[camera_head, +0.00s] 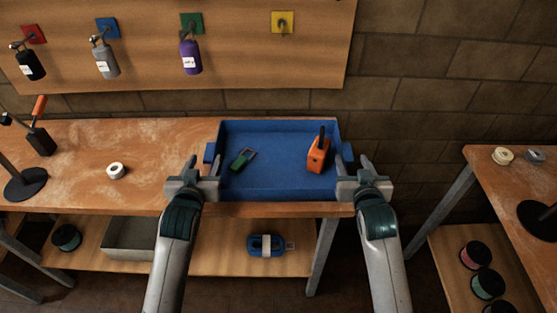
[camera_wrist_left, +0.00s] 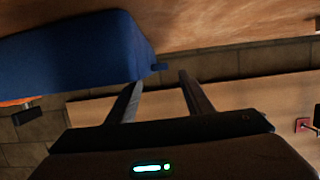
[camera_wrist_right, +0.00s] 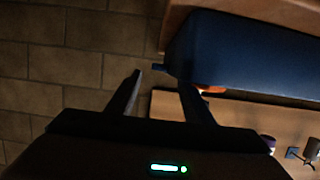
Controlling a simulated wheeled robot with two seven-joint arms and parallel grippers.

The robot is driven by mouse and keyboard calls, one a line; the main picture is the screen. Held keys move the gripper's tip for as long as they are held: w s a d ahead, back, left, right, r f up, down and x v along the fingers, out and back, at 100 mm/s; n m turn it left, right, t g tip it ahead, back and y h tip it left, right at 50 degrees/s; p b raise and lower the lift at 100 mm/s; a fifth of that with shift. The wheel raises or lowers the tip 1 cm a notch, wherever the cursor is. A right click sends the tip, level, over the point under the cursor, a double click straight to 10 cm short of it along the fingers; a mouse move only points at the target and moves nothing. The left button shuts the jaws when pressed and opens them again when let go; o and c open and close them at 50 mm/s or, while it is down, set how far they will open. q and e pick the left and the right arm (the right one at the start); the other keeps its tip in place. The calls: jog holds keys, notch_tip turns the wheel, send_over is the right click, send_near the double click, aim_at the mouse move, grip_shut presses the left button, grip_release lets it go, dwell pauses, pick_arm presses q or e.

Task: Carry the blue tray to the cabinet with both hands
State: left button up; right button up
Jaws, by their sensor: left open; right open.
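The blue tray (camera_head: 285,192) sits on the wooden workbench near its right end. It holds a green padlock-like piece (camera_head: 242,159) and an orange block with a black handle (camera_head: 318,153). My left gripper (camera_head: 205,164) is open at the tray's left side. In the left wrist view the tray's small left tab (camera_wrist_left: 160,67) shows just past the fingertips, in line with the gap between them. My right gripper (camera_head: 353,164) is open at the right side. The right tab (camera_wrist_right: 159,69) shows likewise in the right wrist view. Neither gripper holds anything. No cabinet is recognisable.
The workbench (camera_head: 80,150) carries a white roll (camera_head: 116,171) and a dark stand (camera_head: 25,184) at left. A pegboard (camera_head: 240,60) with hanging bottles is behind. A second bench (camera_head: 520,185) stands right, across a gap. A lower shelf holds a grey bin (camera_head: 128,238).

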aim_at(210, 151)
pick_arm(q)
jog(key=x, duration=0.6)
jog(key=shift+w+f, duration=0.1)
jog(key=shift+w, duration=0.3)
pick_arm(e)
jog(key=x, duration=0.6)
jog(key=shift+w+f, duration=0.1)
jog(key=shift+w, duration=0.3)
pick_arm(q)
jog(key=shift+c, duration=0.6)
pick_arm(e)
jog(key=shift+c, duration=0.6)
pick_arm(q)
grip_shut()
pick_arm(e)
grip_shut()
